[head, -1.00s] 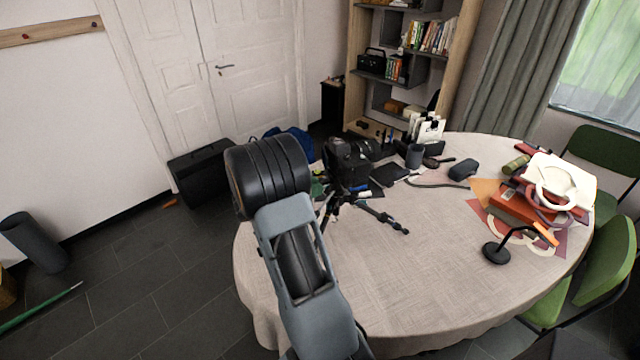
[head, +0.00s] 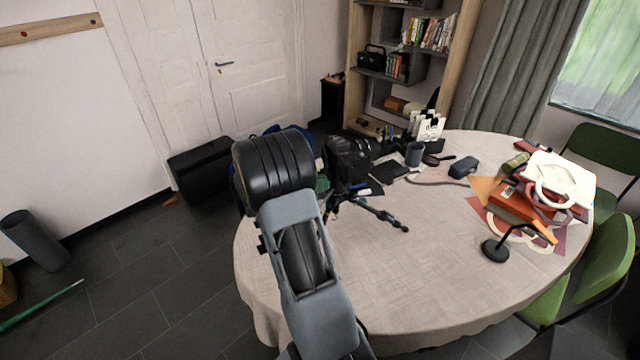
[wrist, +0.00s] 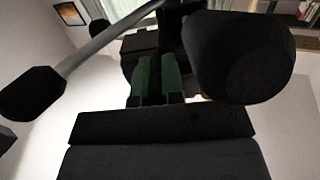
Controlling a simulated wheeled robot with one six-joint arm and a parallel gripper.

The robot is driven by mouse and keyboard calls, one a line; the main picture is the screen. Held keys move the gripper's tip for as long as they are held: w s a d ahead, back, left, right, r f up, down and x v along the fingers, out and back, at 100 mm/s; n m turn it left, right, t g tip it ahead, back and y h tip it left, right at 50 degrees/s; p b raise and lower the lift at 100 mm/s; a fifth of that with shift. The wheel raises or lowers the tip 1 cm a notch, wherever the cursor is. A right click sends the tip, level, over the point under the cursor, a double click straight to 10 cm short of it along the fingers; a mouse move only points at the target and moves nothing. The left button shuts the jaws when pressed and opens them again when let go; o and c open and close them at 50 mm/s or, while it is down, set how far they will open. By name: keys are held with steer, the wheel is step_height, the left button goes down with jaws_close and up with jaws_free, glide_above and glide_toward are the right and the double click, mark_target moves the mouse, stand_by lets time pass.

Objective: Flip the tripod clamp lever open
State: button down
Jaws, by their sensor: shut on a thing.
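A black camera (head: 348,160) sits on a dark tripod, and one tripod leg (head: 382,216) reaches right over the table (head: 400,290). My arm hides much of the tripod and all of my gripper in the head view. In the wrist view the greenish fingers of my gripper (wrist: 160,68) are close together, shut on a part that I take to be the clamp lever. The lever itself cannot be made out there. A grey rod with a black grip (wrist: 32,92) runs close by on the left. A large black rounded part (wrist: 240,55) is close on the right.
A white bag (head: 560,172), orange boxes and a small black lamp (head: 494,250) are at the right. The table's front middle is clear.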

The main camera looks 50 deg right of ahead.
steer(key=n+t, duration=0.2)
steer(key=t, duration=0.1)
steer(key=s+n+t+h, duration=0.1)
steer(key=n+t, duration=0.1)
steer(key=t, duration=0.2)
steer(key=s+n+t+b, duration=0.1)
steer(key=n+t, duration=0.2)
steer(key=shift+s+a+t+h, duration=0.1)
steer(key=shift+s+t+h, duration=0.05)
steer(key=shift+t+h, duration=0.15)
steer(key=shift+s+n+t+b, duration=0.2)
steer(key=shift+n+t+b, duration=0.3)
steer(key=shift+n+t, duration=0.5)
steer(key=shift+t, duration=0.4)
steer(key=c, duration=1.5)
jaws_free()
